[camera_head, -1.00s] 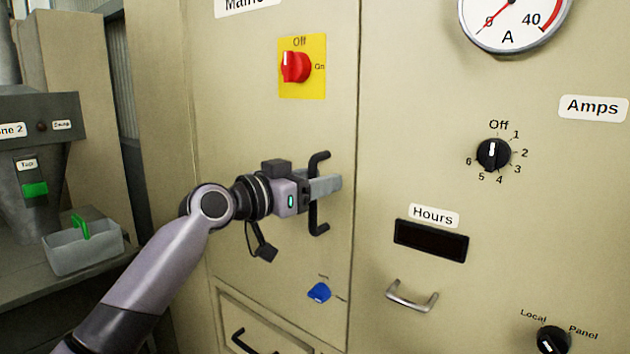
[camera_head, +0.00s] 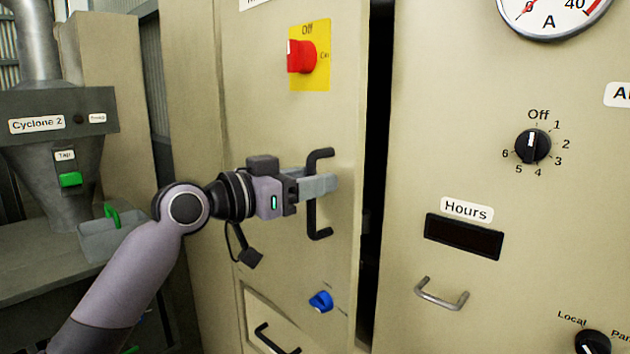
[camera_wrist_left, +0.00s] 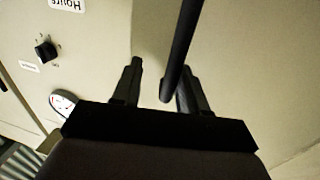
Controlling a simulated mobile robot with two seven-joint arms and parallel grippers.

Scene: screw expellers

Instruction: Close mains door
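The mains door (camera_head: 270,130) is a beige cabinet door with a red rotary switch (camera_head: 301,57) on a yellow plate and a blue knob (camera_head: 321,301). It stands slightly ajar, with a dark gap (camera_head: 376,180) along its right edge. Its black vertical handle (camera_head: 318,225) sits near that edge. My left gripper (camera_head: 317,186) is at the handle, with a finger reaching past it. In the left wrist view, the fingers (camera_wrist_left: 160,88) are apart with the handle (camera_wrist_left: 181,50) between them, close to the right finger and clear of the left one. My right gripper is out of view.
Right of the gap is a fixed-looking panel with an ammeter (camera_head: 550,12), a selector knob (camera_head: 532,146), an hours display (camera_head: 464,236) and a metal handle (camera_head: 441,297). A lower door handle (camera_head: 276,338) is below. The Cyclone 2 unit (camera_head: 60,140) stands at the left.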

